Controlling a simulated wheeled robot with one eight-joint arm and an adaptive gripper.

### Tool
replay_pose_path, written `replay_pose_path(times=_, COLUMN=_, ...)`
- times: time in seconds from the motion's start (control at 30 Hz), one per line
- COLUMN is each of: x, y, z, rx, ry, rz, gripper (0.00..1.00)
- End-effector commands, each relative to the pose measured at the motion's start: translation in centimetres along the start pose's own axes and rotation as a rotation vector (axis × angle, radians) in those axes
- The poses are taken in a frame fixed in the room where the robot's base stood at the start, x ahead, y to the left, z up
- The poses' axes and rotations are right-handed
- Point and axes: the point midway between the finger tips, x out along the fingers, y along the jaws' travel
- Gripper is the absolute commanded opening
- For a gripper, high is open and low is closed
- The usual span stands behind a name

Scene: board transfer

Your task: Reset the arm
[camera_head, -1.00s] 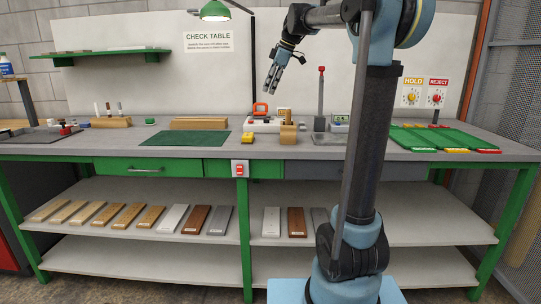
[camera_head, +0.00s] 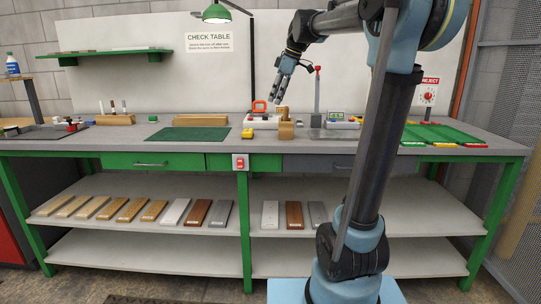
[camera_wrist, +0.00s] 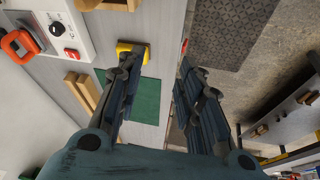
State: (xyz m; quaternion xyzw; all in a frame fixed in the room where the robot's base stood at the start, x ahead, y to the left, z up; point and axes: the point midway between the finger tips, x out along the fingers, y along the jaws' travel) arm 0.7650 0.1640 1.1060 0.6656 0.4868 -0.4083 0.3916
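My gripper (camera_head: 283,78) hangs in the air above the back of the bench, below and right of the green lamp, in the head view. Its fingers point down and slightly left. In the wrist view my gripper (camera_wrist: 158,72) has its two fingers clearly apart, with nothing between them. My arm rises at the right and bends left at the top of the head view. The bench (camera_head: 330,150) lies below my gripper, with clear air between them.
A device with a red handle (camera_head: 259,108), a wooden holder (camera_head: 286,130) and a yellow block (camera_head: 248,133) stand under my gripper. A green mat (camera_head: 203,134) lies to the left. Green trays (camera_head: 440,134) are at the right. Boards (camera_head: 196,213) line the shelf below.

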Motion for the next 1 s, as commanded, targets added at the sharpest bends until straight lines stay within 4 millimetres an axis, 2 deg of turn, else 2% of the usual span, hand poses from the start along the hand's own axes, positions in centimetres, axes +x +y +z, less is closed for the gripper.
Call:
replay_pose_path(times=0.17, x=0.9, y=-3.4, z=3.6, rx=0.133, ry=-0.032, rz=0.013, gripper=0.34)
replay_pose_path(times=0.47, x=4.4, y=-11.7, z=12.2, rx=0.464, ry=-0.106, rz=0.060, gripper=0.34)
replay_pose_path(times=0.77, x=9.5, y=-20.3, z=20.7, rx=0.798, ry=-0.168, rz=0.129, gripper=0.34)
replay_pose_path(times=1.0, x=14.7, y=-27.1, z=27.1, rx=1.061, ry=-0.208, rz=0.199, gripper=0.34)
